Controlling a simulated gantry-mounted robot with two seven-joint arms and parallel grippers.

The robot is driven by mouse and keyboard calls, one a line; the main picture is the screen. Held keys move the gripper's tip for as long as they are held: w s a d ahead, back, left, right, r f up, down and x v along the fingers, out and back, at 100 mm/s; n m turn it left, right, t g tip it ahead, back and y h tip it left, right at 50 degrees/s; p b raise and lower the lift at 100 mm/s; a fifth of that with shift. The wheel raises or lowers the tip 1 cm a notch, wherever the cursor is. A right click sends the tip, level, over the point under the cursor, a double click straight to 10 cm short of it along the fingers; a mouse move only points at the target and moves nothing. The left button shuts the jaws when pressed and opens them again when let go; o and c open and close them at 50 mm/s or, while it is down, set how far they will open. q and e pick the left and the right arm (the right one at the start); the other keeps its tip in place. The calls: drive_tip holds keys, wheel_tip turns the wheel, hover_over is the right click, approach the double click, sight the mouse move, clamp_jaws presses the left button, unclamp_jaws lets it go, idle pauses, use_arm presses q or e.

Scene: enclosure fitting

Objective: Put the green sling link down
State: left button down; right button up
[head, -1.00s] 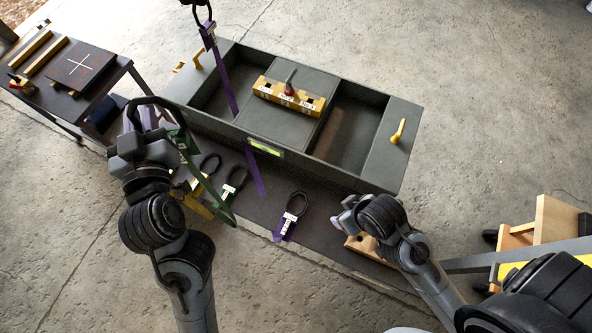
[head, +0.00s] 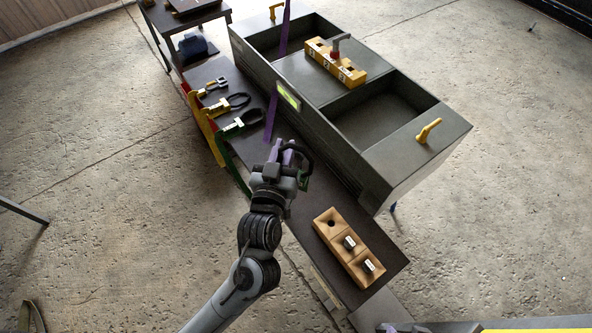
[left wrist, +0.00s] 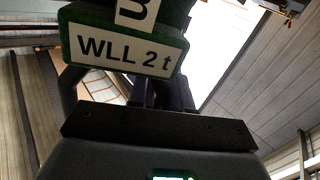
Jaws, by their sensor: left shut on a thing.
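My left gripper (head: 283,158) is shut on the green sling link (head: 305,181), at the front edge of the dark bench in the head view. Its black loop stands up beside the fingers, and the gripper hides much of it. I cannot tell whether it touches the bench. The left wrist view shows its green-edged tag (left wrist: 125,50), reading "WLL 2 t", close to the camera. A second green link (head: 240,124) lies on the bench to the left, its green strap hanging over the front edge. A purple piece at the bottom edge may be my right gripper (head: 388,328).
Yellow links (head: 213,108) lie at the bench's far left. The grey enclosure (head: 375,170) stands behind, with a yellow block (head: 335,63) on its middle and a purple strap (head: 271,112) over its front. A wooden holder (head: 348,248) sits on the right of the bench (head: 385,247).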

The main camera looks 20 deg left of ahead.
use_arm(q)
wheel_tip(320, 180, down, 9)
drive_tip(key=b, duration=0.5)
drive_tip(key=w+d+f+b, duration=0.2)
drive_tip(key=w+f+b, duration=0.3)
drive_tip(key=w+f, duration=0.5)
drive_tip(key=shift+d+f, duration=0.3)
drive_tip(key=shift+f, duration=0.55)
use_arm(e)
wheel_tip(320, 180, down, 12)
drive_tip(key=shift+d+r, duration=0.15)
use_arm(q)
drive_tip(key=shift+f, duration=0.1)
use_arm(e)
drive_tip(key=shift+s, duration=0.1)
use_arm(q)
drive_tip(key=c, duration=1.1)
unclamp_jaws()
drive_tip(key=shift+f, duration=0.1)
drive_tip(key=shift+o, duration=0.2)
